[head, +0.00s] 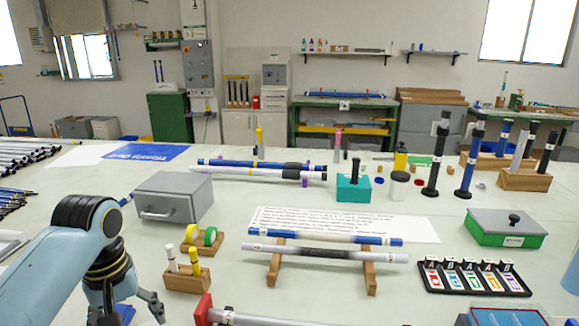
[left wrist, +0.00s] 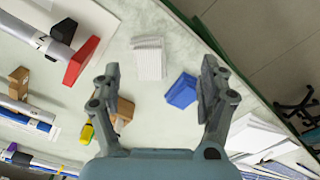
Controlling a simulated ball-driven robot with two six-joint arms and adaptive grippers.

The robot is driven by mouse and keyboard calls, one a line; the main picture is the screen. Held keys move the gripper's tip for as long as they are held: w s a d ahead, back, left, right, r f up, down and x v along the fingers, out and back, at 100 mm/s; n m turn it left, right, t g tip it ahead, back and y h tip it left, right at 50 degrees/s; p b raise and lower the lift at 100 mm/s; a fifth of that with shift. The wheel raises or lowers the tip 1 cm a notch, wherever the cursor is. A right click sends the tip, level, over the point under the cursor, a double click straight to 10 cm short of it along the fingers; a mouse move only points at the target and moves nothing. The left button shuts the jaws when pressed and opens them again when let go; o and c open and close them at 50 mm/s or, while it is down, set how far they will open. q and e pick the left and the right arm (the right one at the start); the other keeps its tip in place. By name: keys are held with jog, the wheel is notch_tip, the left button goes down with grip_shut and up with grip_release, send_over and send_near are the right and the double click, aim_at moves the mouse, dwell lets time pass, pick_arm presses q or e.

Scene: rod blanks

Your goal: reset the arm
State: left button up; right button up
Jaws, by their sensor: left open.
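My left arm comes in from the left in the head view, pale blue with black joints. Its left gripper (head: 132,308) hangs low over the table's front left, partly cut off by the frame's lower edge. In the left wrist view the left gripper (left wrist: 161,72) has its two fingers wide apart with nothing between them in its grasp. A blue block (left wrist: 182,91) and a ribbed white block (left wrist: 149,59) lie below on the table, between the fingers in that picture. My right gripper does not show.
A wooden marker holder (head: 187,279) stands just right of the left gripper, with a tape holder (head: 200,240) behind it. A grey drawer box (head: 174,198) stands further back. Rods lie on a wooden stand (head: 369,277). A red-ended clamp (left wrist: 80,62) lies nearby.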

pick_arm(q)
jog(key=s+d+r+m+t, duration=0.1)
jog(key=s+r+m+t, duration=0.2)
jog(key=s, duration=0.8)
jog(key=s+d+r+m, duration=0.1)
jog(key=s+r+m, duration=0.25)
jog(key=s, duration=0.65)
notch_tip(320, 180, down, 34)
jog(key=s+a+g+b, duration=0.1)
jog(key=s+a+b, duration=0.15)
jog(key=b, duration=0.45)
jog(key=s+f+g+b, duration=0.1)
jog(key=s+f+b, duration=0.4)
jog(key=s+f, duration=1.3)
notch_tip(320, 180, down, 3)
jog(key=shift+a+r+g+y, duration=0.1)
jog(key=shift+a+g+y, duration=0.2)
jog(key=shift+a, duration=0.1)
